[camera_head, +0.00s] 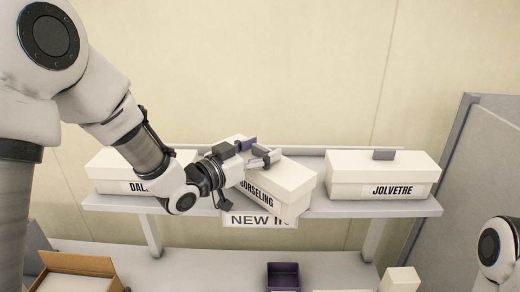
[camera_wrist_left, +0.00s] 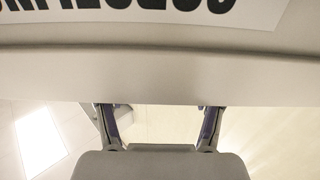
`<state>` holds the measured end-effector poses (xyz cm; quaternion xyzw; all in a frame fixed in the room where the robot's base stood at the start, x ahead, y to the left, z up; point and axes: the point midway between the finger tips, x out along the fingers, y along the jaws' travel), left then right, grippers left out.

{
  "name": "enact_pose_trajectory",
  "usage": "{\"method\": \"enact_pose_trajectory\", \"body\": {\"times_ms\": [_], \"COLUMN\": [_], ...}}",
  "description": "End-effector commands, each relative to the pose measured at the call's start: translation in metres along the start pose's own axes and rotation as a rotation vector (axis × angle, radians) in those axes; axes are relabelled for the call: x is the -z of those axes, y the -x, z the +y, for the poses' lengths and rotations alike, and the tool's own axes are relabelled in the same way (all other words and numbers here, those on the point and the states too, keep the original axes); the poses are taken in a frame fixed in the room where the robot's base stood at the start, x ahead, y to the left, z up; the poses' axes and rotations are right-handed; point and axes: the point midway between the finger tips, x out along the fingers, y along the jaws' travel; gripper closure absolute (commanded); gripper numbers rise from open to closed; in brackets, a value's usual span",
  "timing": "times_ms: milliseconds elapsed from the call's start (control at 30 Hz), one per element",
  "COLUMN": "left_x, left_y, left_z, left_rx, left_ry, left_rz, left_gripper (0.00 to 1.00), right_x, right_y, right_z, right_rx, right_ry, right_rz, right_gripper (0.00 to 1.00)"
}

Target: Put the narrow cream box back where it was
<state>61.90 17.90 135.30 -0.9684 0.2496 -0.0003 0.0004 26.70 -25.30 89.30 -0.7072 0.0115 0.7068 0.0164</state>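A cream shoe box (camera_head: 288,178) with a lid and a partly covered label reading "ORSELING" is at the middle of the shelf. It is turned at an angle, one corner towards the front. My left gripper (camera_head: 256,151) is at its top, over its left part. In the left wrist view, the box's lid (camera_wrist_left: 160,72) and upside-down label fill the upper part. The left gripper (camera_wrist_left: 160,118) shows two fingers set apart; the lid edge hides their tips, so a hold cannot be made out. My right gripper is out of view.
The shelf (camera_head: 310,207) also carries a "DAL..." box (camera_head: 108,172) at left and a "JOLVETRE" box (camera_head: 375,174) with a grey tab at right. Below are an open cardboard carton (camera_head: 82,264), a purple bin (camera_head: 283,268) and a small cream box (camera_head: 400,279). A grey panel (camera_head: 492,150) stands right.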

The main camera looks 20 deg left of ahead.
Motion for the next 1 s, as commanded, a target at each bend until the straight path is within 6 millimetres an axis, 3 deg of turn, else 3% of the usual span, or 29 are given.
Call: {"method": "enact_pose_trajectory", "body": {"times_ms": [367,467,633,800,1000], "left_x": [0.010,0.002,0.001,0.005,0.005], "left_y": [0.000,0.017,0.062,0.099,0.118], "left_z": [0.000,-0.002,-0.001,-0.001,0.000], "left_rx": [0.000,0.004,0.002,0.002,0.000], "left_ry": [-0.001,0.004,0.009,0.007,0.003], "left_rz": [0.001,0.004,0.010,0.010,0.004], "left_gripper": [0.25,0.25,0.25,0.25,0.25], "right_x": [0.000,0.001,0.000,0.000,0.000], "right_y": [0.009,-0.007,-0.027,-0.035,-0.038], "right_z": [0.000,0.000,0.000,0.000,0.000], "right_rx": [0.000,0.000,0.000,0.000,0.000], "right_ry": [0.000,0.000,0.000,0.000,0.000], "right_rz": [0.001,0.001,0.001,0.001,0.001], "right_gripper": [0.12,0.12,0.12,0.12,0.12]}}
